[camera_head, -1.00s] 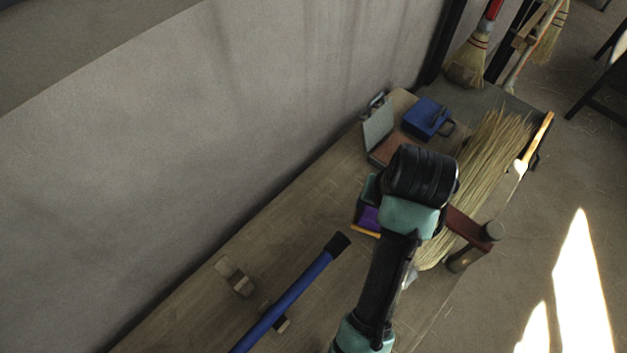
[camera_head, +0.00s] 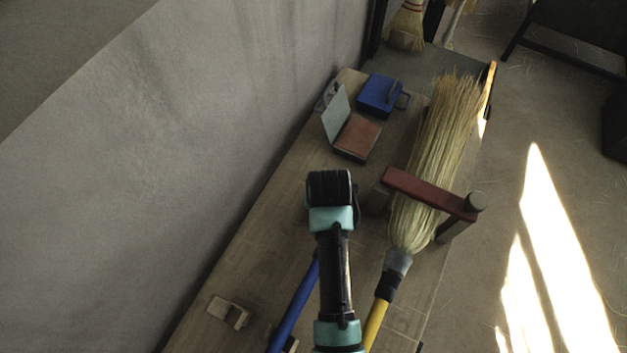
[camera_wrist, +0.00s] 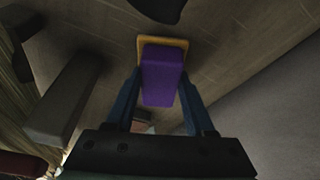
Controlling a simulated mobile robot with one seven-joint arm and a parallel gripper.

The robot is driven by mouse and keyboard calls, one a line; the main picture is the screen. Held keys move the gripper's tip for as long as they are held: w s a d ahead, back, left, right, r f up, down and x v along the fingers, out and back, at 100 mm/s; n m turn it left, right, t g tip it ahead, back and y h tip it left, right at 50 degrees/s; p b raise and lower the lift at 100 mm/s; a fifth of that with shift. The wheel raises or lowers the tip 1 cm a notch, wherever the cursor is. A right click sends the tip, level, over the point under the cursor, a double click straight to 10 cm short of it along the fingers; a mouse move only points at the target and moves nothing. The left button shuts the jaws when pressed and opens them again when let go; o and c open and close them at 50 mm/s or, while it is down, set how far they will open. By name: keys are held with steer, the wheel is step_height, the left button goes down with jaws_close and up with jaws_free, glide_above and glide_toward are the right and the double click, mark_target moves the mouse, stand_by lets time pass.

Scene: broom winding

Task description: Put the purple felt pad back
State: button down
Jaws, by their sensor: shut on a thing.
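In the wrist view the purple felt pad (camera_wrist: 161,74) is a purple block on a tan-yellow backing (camera_wrist: 184,42). My gripper (camera_wrist: 160,88) has its two blue fingers closed on either side of it. The pad is over the wooden bench top; I cannot tell whether it touches the wood. In the head view my black and teal wrist hides the fingers and the pad. An open case with a grey-green lid (camera_head: 336,115) and a reddish-brown inside (camera_head: 358,137) lies on the bench beyond my wrist.
A blue box with a handle (camera_head: 378,95) stands behind the open case. To the right, a straw broom (camera_head: 436,150) lies under a red clamp bar (camera_head: 428,194) with posts. A blue pole (camera_head: 293,312) and a small wooden block (camera_head: 228,312) are at the near left. The wall borders the bench's left.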

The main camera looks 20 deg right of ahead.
steer(key=shift+a+f, duration=0.1)
steer(key=shift+f, duration=0.15)
steer(key=a, duration=0.1)
steer(key=s+a+p, duration=0.1)
steer(key=a, duration=0.1)
steer(key=shift+s+a+f+p, duration=0.3)
steer(key=shift+a+p, duration=0.05)
steer(key=shift+p, duration=0.05)
steer(key=shift+f, duration=0.25)
steer(key=shift+w+f, duration=0.1)
steer(key=shift+c, duration=1.3)
jaws_free()
steer(key=v, duration=1.2)
steer(key=shift+p, duration=0.35)
